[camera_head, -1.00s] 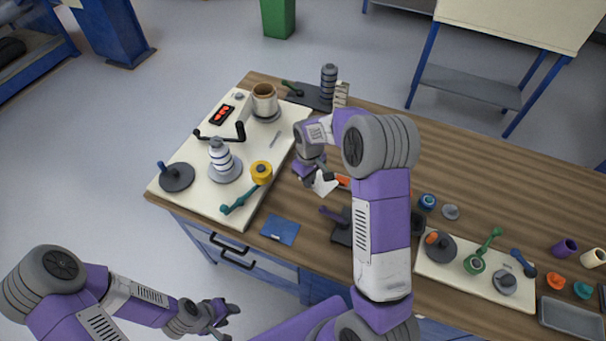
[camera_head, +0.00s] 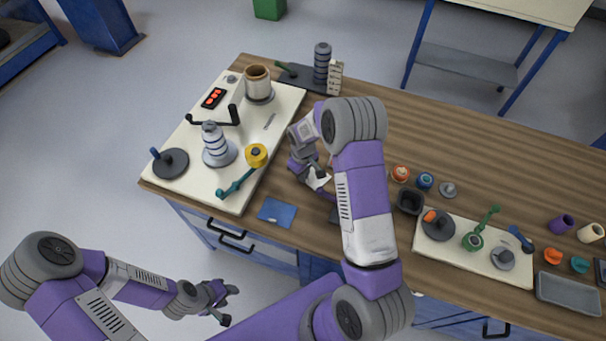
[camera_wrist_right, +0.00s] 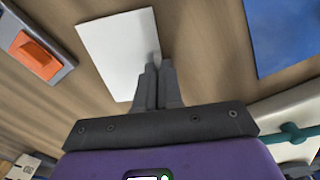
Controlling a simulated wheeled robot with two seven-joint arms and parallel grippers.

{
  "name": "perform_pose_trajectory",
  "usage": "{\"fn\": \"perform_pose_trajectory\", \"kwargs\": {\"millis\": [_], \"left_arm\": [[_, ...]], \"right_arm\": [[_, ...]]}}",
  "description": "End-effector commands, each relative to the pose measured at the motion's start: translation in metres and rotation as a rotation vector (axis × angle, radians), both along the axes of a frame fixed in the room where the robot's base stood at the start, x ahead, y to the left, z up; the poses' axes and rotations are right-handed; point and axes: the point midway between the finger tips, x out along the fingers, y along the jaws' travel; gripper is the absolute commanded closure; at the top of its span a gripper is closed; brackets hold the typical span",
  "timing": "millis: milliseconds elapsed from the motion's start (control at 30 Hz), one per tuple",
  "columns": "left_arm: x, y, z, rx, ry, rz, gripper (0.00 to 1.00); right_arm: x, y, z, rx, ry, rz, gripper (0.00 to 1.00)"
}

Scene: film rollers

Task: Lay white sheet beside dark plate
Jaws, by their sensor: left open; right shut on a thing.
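The white sheet (camera_wrist_right: 112,52) is between the tips of my right gripper (camera_wrist_right: 157,78) in the right wrist view, pinched at one edge. In the head view a small part of the sheet (camera_head: 318,180) shows by my right gripper (camera_head: 316,173), over the wooden table near its front left. I cannot tell if it touches the table. A dark plate (camera_head: 303,80) lies at the back of the table, bearing a green-handled part and a dark ribbed cylinder. Another dark base (camera_head: 334,214) is mostly hidden behind my right arm. My left gripper (camera_head: 231,306) is open and empty, off the table's front.
A blue sheet (camera_head: 277,212) lies at the table's front edge, near the white board (camera_head: 236,201) of rollers and cranks. An orange-topped grey part (camera_wrist_right: 38,52) lies left of the white sheet in the wrist view. A second board (camera_head: 430,256) and grey tray (camera_head: 568,294) are right.

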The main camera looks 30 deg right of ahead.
Motion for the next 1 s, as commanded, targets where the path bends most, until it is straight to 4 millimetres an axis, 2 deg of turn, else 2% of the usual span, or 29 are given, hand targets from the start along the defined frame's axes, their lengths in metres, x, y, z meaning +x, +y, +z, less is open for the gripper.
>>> {"fn": "perform_pose_trajectory", "kwargs": {"millis": [267, 300, 433, 767, 867, 1000], "left_arm": [[0.000, 0.000, -0.004, 0.000, 0.000, 0.000, 0.57], [0.000, 0.000, -0.003, 0.000, 0.000, 0.000, 0.57], [0.000, 0.000, -0.003, 0.000, 0.000, 0.000, 0.57], [0.000, 0.000, 0.000, 0.000, 0.000, 0.000, 0.57], [0.000, 0.000, 0.002, 0.000, 0.000, 0.000, 0.57], [0.000, 0.000, 0.005, 0.000, 0.000, 0.000, 0.57]], "right_arm": [[0.000, 0.000, -0.004, 0.000, 0.000, 0.000, 1.00], [0.000, 0.000, -0.003, 0.000, 0.000, 0.000, 0.88], [0.000, 0.000, -0.002, 0.000, 0.000, 0.000, 0.68], [0.000, 0.000, 0.000, 0.000, 0.000, 0.000, 0.68], [0.001, 0.000, 0.010, 0.000, -0.003, 0.000, 0.68], [0.001, 0.000, 0.037, 0.000, -0.004, 0.000, 0.68]]}}
